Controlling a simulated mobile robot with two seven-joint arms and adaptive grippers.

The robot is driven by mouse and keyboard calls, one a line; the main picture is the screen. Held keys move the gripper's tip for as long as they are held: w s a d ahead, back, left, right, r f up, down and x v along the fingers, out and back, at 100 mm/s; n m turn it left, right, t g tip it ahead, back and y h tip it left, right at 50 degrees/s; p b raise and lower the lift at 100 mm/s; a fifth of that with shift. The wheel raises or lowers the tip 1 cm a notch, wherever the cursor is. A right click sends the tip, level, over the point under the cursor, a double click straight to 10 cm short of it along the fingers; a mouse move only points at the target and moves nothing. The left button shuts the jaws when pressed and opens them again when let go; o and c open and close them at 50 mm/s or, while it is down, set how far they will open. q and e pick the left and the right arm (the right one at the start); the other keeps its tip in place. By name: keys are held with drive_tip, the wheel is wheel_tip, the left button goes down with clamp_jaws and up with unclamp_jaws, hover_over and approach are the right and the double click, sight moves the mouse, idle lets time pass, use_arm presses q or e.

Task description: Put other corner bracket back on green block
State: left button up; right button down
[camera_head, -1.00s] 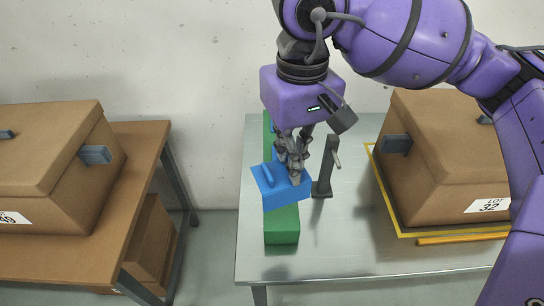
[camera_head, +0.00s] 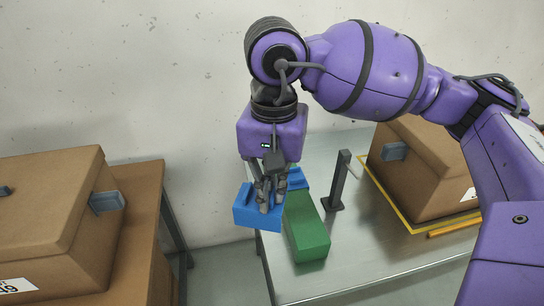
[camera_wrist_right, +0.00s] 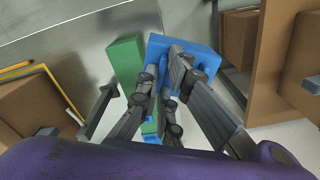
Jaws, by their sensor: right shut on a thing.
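My right gripper (camera_head: 269,201) is shut on a blue corner bracket (camera_head: 243,213) and holds it in the air, left of the long green block (camera_head: 306,231) in the head view. The held bracket (camera_wrist_right: 185,42) also shows at the fingertips in the wrist view, with the green block (camera_wrist_right: 124,60) beside it. Another blue bracket (camera_head: 298,178) sits toward the far part of the green block, partly hidden by the gripper. The block lies on the metal table near its left edge. My left gripper is out of view.
A dark upright post (camera_head: 340,180) stands just right of the block. A brown box (camera_head: 418,170) sits inside a yellow outline on the metal table (camera_head: 375,250). More brown boxes (camera_head: 50,220) stand on the left, across a gap.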

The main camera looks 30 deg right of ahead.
drive_tip(key=m, duration=0.3)
drive_tip(key=shift+w+d+f, duration=0.25)
drive_tip(key=shift+f, duration=0.05)
drive_tip(key=w+d+f+n+p, duration=0.15)
drive_tip(key=d+n, duration=0.25)
drive_tip(key=n, duration=0.5)
drive_tip(key=w+d+f+n, duration=0.25)
drive_tip(key=d+n, duration=0.25)
drive_tip(key=n, duration=0.4)
drive_tip(key=w+d+f+n+p, duration=0.1)
drive_tip(key=w+d+f+n, duration=0.2)
drive_tip(key=n, duration=0.5)
drive_tip(key=f+b, duration=0.1)
drive_tip(key=f, duration=0.1)
drive_tip(key=s+f+b, duration=0.1)
drive_tip(key=d+f+b, duration=0.1)
drive_tip(key=f, duration=0.1)
drive_tip(key=shift+s+f+b, duration=0.2)
drive_tip(key=shift+f+b, duration=0.1)
drive_tip(key=shift+f, duration=0.05)
drive_tip(key=shift+f+b, duration=0.3)
drive_tip(key=shift+f, duration=0.4)
wheel_tip(320, 180, down, 2)
drive_tip(key=shift+b, duration=0.45)
drive_tip(key=shift+f, duration=0.1)
